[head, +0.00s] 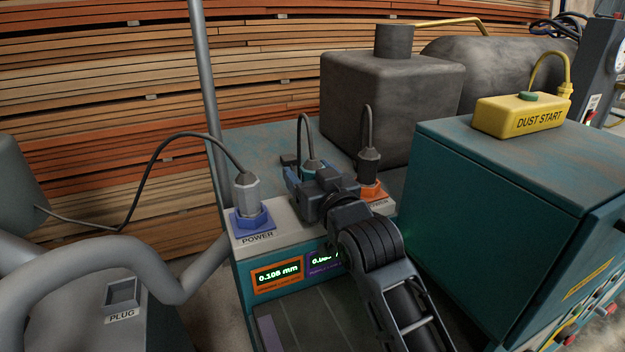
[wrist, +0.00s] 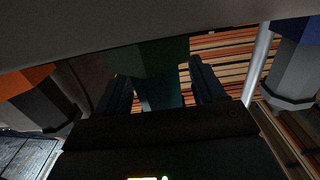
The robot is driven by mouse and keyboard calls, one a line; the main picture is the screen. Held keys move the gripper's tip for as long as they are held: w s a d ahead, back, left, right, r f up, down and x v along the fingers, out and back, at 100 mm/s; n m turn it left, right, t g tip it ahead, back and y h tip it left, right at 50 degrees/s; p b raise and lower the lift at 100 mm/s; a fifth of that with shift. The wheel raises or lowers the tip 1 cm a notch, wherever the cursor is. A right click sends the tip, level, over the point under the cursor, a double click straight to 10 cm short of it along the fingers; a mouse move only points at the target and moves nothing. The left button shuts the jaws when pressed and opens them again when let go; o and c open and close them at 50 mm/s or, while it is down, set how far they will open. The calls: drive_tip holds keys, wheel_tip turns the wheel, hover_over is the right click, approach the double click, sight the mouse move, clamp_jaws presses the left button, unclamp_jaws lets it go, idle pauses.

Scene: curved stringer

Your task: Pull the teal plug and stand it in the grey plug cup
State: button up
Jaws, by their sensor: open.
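The teal plug (head: 311,165) stands upright in the middle socket of the teal machine's pale top panel, its dark cord looping up behind it. My gripper (head: 303,174) reaches over the panel and hides most of the plug and its socket in the head view. In the wrist view the open fingers of my gripper (wrist: 160,75) lie on either side of the teal plug (wrist: 162,94), with a gap visible on the right. The grey plug cup (head: 122,292), a square holder labelled PLUG, is at lower left and looks empty.
A grey plug (head: 246,193) in a blue POWER socket stands left of my gripper. A dark plug (head: 369,162) in an orange socket stands close on the right.

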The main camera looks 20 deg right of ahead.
drive_tip(key=shift+w, duration=0.2)
drive_tip(key=shift+c, duration=0.5)
drive_tip(key=c, duration=1)
